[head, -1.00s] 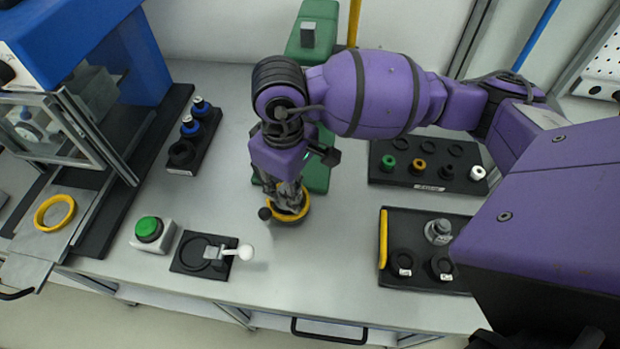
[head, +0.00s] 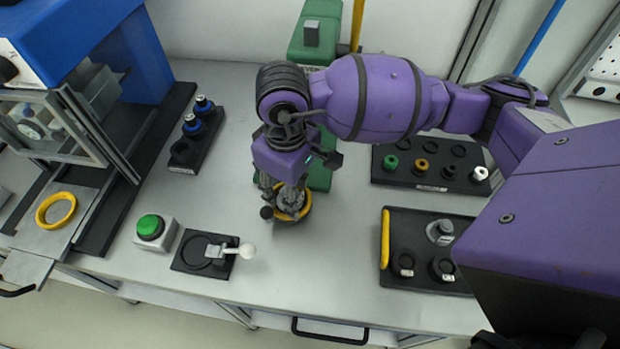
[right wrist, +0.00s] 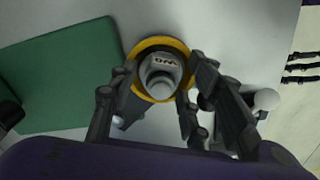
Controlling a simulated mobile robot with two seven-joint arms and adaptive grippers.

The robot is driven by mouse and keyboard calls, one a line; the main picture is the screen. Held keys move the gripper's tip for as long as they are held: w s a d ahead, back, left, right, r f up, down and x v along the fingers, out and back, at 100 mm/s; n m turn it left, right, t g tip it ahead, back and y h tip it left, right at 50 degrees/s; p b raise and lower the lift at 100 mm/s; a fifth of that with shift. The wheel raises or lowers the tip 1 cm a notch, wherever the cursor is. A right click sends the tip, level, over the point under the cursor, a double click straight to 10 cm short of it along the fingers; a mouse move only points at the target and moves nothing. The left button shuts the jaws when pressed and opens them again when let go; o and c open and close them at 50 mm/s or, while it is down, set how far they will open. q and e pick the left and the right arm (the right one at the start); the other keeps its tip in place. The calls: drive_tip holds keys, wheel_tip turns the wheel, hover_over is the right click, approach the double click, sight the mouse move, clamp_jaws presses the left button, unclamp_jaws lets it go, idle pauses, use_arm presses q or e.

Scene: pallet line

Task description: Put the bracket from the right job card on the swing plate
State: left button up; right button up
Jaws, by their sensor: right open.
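A grey cylindrical part with a small label, which looks like the bracket (right wrist: 165,62), stands inside a yellow ring (right wrist: 133,52) in the right wrist view. In the head view this yellow-rimmed seat (head: 290,220), which may be the swing plate, lies at the front of the green fixture (head: 320,177). My right gripper (head: 287,193) is directly above it, pointing down. Its fingers (right wrist: 162,78) are spread on either side of the grey part. Whether they touch it I cannot tell. My left gripper is not in view. No job card is clearly readable.
A green button (head: 150,227) and a white-knobbed lever (head: 246,251) stand at left, near the blue machine (head: 75,40).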

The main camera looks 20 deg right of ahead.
wheel_tip(320, 180, up, 8)
drive_tip(key=shift+f+b, duration=0.1)
drive_tip(key=shift+b, duration=0.25)
idle(0.6)
